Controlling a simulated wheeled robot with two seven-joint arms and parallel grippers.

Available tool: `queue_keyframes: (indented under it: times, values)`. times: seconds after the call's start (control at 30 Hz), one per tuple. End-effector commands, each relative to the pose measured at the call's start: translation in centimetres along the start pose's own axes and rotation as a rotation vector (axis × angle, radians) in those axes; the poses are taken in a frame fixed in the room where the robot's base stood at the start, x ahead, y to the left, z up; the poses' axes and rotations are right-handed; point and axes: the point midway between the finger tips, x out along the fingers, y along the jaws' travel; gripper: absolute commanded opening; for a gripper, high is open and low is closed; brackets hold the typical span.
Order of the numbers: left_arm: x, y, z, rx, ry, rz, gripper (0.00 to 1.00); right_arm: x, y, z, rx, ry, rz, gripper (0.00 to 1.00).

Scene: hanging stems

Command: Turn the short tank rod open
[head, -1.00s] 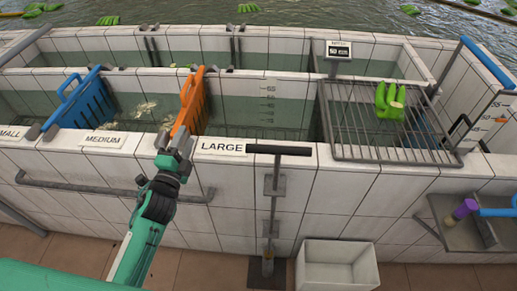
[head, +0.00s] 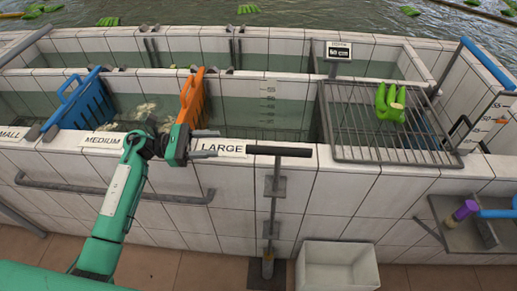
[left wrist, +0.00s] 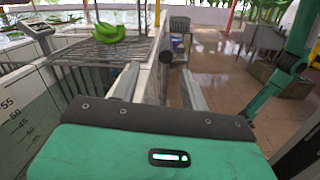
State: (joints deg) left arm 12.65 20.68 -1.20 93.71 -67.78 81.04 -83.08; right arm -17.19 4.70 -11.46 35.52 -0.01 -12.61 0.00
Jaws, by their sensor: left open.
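The tank rod stands against the front of the tiled tank, with a dark horizontal handle (head: 280,150) on top and a thin upright shaft (head: 272,210) running down through brackets to the floor. The handle points left and right along the wall. My left gripper (head: 216,144) is open and empty, at the wall top by the LARGE label, left of the handle and pointing at it. In the left wrist view, the handle's dark round end (left wrist: 166,57) shows ahead, between the line of the two open fingers (left wrist: 160,88). My right gripper is not visible.
A wire rack (head: 385,120) with green bananas (head: 390,101) lies across the tank at right. An orange divider (head: 191,102) and a blue one (head: 82,100) stand in the water. A rail (head: 110,190) runs along the front wall. A white bin (head: 335,266) stands on the floor.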

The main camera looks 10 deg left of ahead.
Motion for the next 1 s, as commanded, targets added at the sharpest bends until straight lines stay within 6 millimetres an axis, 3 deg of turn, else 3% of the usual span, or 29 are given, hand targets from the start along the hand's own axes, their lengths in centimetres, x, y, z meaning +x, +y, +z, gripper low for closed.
queue_keyframes:
  times: [0.13, 0.27, 0.8, 1.0]
  values:
    - [-0.5, -0.4, -0.5, 0.044, 0.043, -0.063, 0.45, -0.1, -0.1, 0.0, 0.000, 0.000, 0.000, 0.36]
    - [0.3, -0.5, -0.4, 0.048, 0.047, -0.073, 0.45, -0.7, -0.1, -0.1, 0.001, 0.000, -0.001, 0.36]
    - [10.7, -1.2, -0.6, 0.045, 0.043, -0.071, 0.45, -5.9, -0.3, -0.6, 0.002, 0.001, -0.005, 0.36]
    - [12.6, -1.3, -1.0, 0.046, 0.046, -0.069, 0.45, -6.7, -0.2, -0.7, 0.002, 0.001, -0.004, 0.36]
